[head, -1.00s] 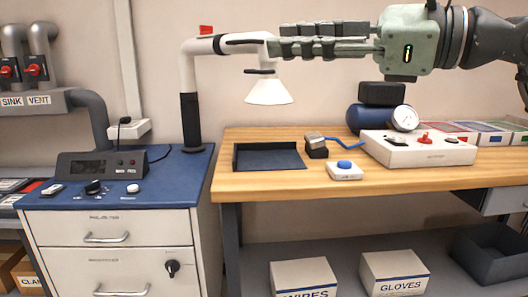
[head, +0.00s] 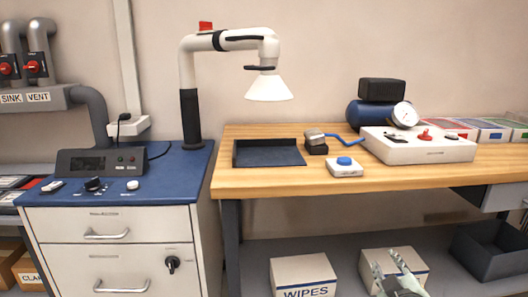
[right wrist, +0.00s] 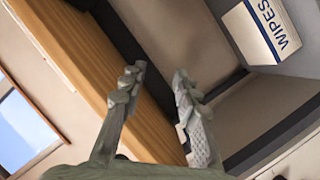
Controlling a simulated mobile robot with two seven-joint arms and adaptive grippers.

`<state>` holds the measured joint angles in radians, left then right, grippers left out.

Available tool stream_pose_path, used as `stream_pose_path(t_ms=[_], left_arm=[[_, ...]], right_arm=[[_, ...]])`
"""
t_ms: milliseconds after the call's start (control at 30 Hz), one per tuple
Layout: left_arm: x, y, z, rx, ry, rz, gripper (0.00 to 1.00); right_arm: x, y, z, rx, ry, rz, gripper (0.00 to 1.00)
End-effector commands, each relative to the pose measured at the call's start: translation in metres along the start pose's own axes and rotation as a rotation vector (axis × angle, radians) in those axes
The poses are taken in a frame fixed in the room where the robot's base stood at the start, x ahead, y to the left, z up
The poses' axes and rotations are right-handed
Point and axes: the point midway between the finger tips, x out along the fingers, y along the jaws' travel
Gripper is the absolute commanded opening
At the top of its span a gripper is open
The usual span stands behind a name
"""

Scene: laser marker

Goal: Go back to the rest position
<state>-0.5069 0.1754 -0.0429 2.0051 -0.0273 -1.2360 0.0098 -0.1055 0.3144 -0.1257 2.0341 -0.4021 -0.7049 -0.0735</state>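My right gripper (head: 391,268) shows low at the bottom right of the head view, in front of the white gloves box on the shelf under the bench. Its fingers are apart with nothing between them. The right wrist view also shows the two fingers (right wrist: 158,85) spread and empty, with the wooden bench edge to the left behind them. My left gripper is in neither view.
The wooden bench (head: 270,180) holds a dark tray (head: 270,153), a blue-button box (head: 345,168) and a white control box (head: 418,147). A fume arm (head: 190,100) stands at the blue-topped cabinet (head: 180,180). A wipes box (head: 303,273) and a dark bin (head: 490,255) are on the lower shelf.

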Motion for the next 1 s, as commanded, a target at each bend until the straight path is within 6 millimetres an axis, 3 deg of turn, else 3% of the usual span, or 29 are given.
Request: stream_pose_path(t_ms=[33,200,300,400,500,633,1000], left_arm=[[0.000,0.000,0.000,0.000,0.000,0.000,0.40],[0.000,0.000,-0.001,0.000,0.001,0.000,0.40],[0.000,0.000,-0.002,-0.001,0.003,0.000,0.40],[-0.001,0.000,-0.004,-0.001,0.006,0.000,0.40],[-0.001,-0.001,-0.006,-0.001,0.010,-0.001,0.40],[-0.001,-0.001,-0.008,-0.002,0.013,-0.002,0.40],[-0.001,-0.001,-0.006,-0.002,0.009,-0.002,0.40]], right_arm=[[-0.009,-0.023,0.033,0.041,-0.088,-0.053,0.31],[-0.054,-0.095,0.133,0.172,-0.385,-0.218,0.31],[-0.094,-0.134,0.183,0.238,-0.556,-0.308,0.31],[-0.135,-0.165,0.220,0.290,-0.703,-0.385,0.31],[-0.169,-0.188,0.245,0.329,-0.815,-0.444,0.31],[-0.196,-0.203,0.261,0.355,-0.895,-0.484,0.31],[-0.202,-0.206,0.265,0.361,-0.917,-0.495,0.31]])
